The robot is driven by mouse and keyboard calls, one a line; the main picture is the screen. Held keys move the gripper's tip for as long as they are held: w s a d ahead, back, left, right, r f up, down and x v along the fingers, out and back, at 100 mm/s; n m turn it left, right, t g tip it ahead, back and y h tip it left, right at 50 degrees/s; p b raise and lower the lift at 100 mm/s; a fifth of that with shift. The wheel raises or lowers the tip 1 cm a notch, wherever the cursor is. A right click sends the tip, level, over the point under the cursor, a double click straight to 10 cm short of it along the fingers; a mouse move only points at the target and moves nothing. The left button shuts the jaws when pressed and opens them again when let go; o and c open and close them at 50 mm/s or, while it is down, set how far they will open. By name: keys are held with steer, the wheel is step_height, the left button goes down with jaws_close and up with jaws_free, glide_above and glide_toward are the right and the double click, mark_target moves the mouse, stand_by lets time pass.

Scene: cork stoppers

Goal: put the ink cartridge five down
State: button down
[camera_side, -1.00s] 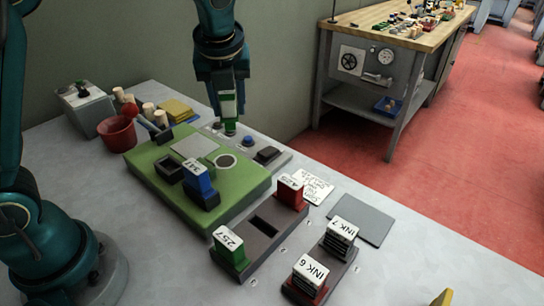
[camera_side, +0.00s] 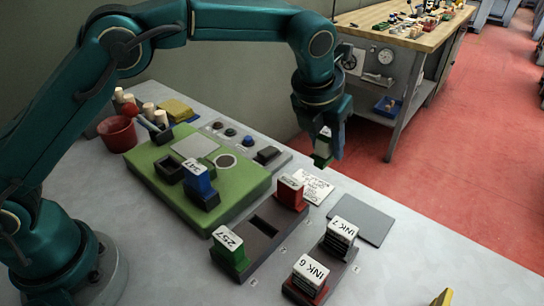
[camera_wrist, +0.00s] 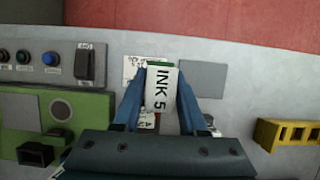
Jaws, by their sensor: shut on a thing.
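Ink cartridge five (camera_wrist: 161,90), white-topped with green sides and the label INK 5, is between the blue fingers of my gripper (camera_wrist: 158,78) in the wrist view. In the side view my gripper (camera_side: 328,146) is shut on the cartridge (camera_side: 322,150) and holds it in the air beyond the red block, near the written card. The dark rack (camera_side: 326,272) at the front right holds INK 7 (camera_side: 342,229) and INK 6 (camera_side: 310,268). A grey flat pad (camera_side: 361,220) lies bare beside that rack.
A second dark rack (camera_side: 262,227) holds a green 257 block (camera_side: 229,250) and a red block (camera_side: 291,192), with an empty slot between. A green fixture (camera_side: 233,182) carries a blue block (camera_side: 200,186). A written card (camera_side: 314,186) lies near the far edge. A yellow piece (camera_wrist: 287,134) is at right.

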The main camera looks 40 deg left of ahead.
steer(key=d+f, duration=0.1)
steer(key=d, duration=0.1)
steer(key=d+f, duration=0.1)
steer(key=d, duration=0.1)
steer(key=d+f, duration=0.2)
steer(key=shift+d, duration=0.3)
steer(key=shift+f, duration=2)
steer(key=shift+c, duration=2.3)
jaws_free()
steer(key=shift+f, duration=0.15)
